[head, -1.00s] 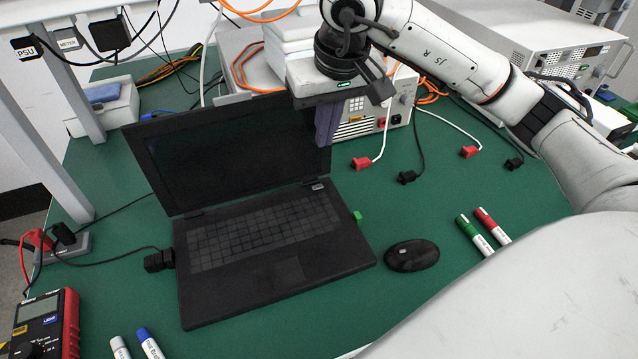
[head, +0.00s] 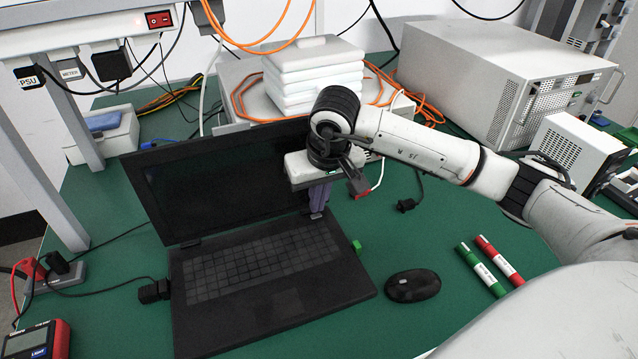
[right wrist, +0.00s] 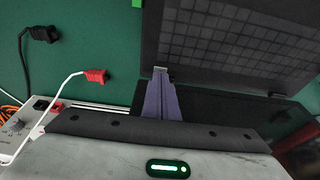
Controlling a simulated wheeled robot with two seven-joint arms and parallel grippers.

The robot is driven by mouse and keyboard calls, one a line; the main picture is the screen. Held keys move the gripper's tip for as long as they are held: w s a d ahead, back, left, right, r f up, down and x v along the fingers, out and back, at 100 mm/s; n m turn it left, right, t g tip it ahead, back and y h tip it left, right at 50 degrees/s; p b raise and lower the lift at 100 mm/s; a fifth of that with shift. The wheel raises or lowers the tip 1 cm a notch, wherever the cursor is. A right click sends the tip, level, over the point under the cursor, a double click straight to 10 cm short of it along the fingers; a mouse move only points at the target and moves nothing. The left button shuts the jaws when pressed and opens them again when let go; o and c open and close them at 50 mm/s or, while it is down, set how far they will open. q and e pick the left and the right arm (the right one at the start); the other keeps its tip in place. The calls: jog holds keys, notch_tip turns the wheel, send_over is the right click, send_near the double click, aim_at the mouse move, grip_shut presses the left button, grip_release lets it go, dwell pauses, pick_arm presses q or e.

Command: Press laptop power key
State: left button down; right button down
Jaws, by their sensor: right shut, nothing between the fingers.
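The black laptop (head: 255,285) stands open on the green table, its screen (head: 225,190) dark. My right gripper (head: 317,212) is shut and empty, its purple fingers pointing down at the upper right corner of the keyboard. In the right wrist view the laptop (right wrist: 235,35) is upside down, and the fingertips (right wrist: 160,77) are right at the small pale power key (right wrist: 160,69). The fingers cover most of the key in the head view. I cannot tell whether they touch it. My left gripper is not in view.
A green plug (head: 356,247) sticks out of the laptop's right side. A black mouse (head: 413,286) and green (head: 481,268) and red (head: 499,260) markers lie to the right.

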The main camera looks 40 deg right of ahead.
jog(key=shift+f, duration=0.85)
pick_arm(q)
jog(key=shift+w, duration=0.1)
pick_arm(e)
jog(key=shift+f, duration=0.1)
